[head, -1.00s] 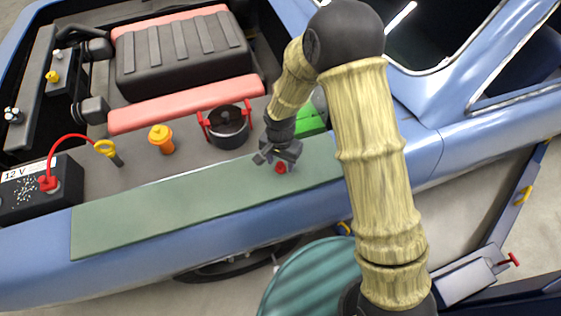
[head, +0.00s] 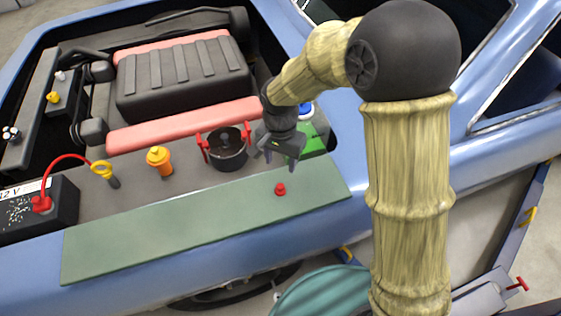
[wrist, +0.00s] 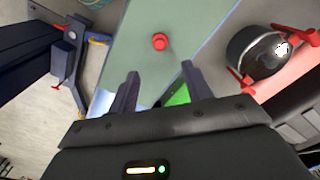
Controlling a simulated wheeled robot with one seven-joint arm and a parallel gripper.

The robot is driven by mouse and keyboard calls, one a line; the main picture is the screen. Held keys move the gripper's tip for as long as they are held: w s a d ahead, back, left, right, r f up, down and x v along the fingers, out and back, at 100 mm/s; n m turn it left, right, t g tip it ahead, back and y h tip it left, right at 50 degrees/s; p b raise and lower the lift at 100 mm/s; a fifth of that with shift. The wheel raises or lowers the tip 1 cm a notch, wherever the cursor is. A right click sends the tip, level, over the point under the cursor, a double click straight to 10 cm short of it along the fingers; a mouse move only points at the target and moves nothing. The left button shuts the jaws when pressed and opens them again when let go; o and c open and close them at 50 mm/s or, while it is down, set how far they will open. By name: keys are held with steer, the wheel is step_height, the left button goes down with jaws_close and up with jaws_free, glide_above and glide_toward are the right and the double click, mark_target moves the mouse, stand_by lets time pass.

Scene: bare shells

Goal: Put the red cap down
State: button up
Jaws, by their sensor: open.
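The small red cap (head: 280,189) sits on the green mat (head: 190,232) that lies along the car's fender, near the mat's right end. In the wrist view the red cap (wrist: 160,41) stands on the mat beyond my fingertips, clear of both. My gripper (head: 276,164) is open and empty, above and behind the cap in the head view. In the wrist view my gripper's two fingers (wrist: 160,75) are spread apart with nothing between them.
A black pot with red clamps (head: 227,150) stands left of my gripper. An orange-yellow bottle (head: 159,160), a yellow-ringed dipstick (head: 101,169) and a battery (head: 38,212) are farther left. A green box (head: 313,140) is close behind my gripper. The mat's left part is clear.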

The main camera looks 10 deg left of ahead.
stand_by(0.6)
steer(key=s+d+r+n+t, duration=0.1)
steer(key=s+d, duration=0.1)
steer(key=d, duration=0.6)
steer(key=s+d+r, duration=0.2)
steer(key=s+d, duration=0.1)
steer(key=d, duration=0.6)
steer(key=s+d+r+n+t, duration=0.1)
steer(key=s+d, duration=0.1)
steer(key=d, duration=0.6)
steer(key=shift+s+d+r+n+t, duration=0.2)
steer(key=shift+d+r+n+t, duration=0.05)
steer(key=shift+d+n+t, duration=0.1)
